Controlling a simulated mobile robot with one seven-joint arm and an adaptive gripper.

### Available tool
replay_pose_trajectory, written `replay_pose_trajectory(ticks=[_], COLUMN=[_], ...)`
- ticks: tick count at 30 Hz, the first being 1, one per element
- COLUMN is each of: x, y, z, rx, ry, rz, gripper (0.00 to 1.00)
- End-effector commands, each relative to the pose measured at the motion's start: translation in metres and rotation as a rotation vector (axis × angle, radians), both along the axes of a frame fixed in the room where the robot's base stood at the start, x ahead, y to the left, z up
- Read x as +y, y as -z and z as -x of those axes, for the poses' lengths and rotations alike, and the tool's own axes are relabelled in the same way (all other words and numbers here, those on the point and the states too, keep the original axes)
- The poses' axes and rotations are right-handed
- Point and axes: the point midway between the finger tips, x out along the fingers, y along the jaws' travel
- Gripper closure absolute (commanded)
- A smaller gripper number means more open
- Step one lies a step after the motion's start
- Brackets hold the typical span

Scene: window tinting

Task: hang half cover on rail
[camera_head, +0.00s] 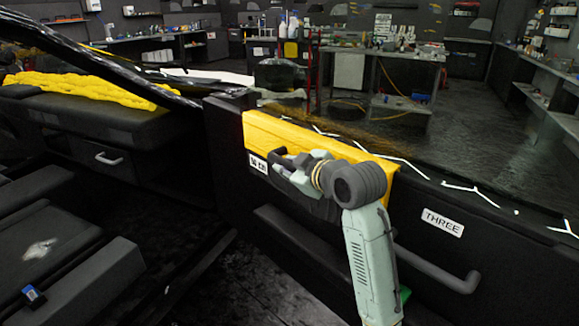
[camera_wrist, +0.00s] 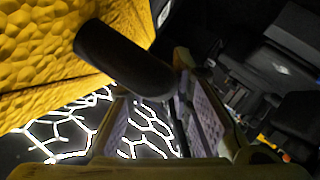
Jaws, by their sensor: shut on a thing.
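The yellow half cover (camera_head: 325,142) lies along the top edge of a dark door panel (camera_head: 470,250) labelled THREE, its front side hanging over the near face. I take this top edge as the rail; the cover hides the part under it. In the wrist view the cover's bumpy yellow surface (camera_wrist: 40,55) fills the upper left, with a dark round grip (camera_wrist: 120,58) standing out from it. My gripper (camera_head: 287,163) is at the cover's left part, beside a small white label. It is shut on the dark grip; the exact contact is partly hidden.
Another bumpy yellow cover (camera_head: 85,88) lies on a dark ledge at left. Dark seats (camera_head: 70,265) fill the lower left. A door handle bar (camera_head: 440,272) sticks out below the THREE label. Workbenches (camera_head: 370,60) stand behind, beyond open floor.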

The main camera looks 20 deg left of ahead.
Motion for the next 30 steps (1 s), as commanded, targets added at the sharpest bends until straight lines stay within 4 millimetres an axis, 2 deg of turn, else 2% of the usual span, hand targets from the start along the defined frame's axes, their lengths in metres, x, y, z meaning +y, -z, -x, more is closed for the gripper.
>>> replay_pose_trajectory(ticks=[14,30], x=[0.0,0.0], y=[-0.001,-0.022], z=[0.0,0.0], rx=[0.0,-0.002], ry=[0.0,0.0], rz=[0.0,-0.001], gripper=[1.0,1.0])
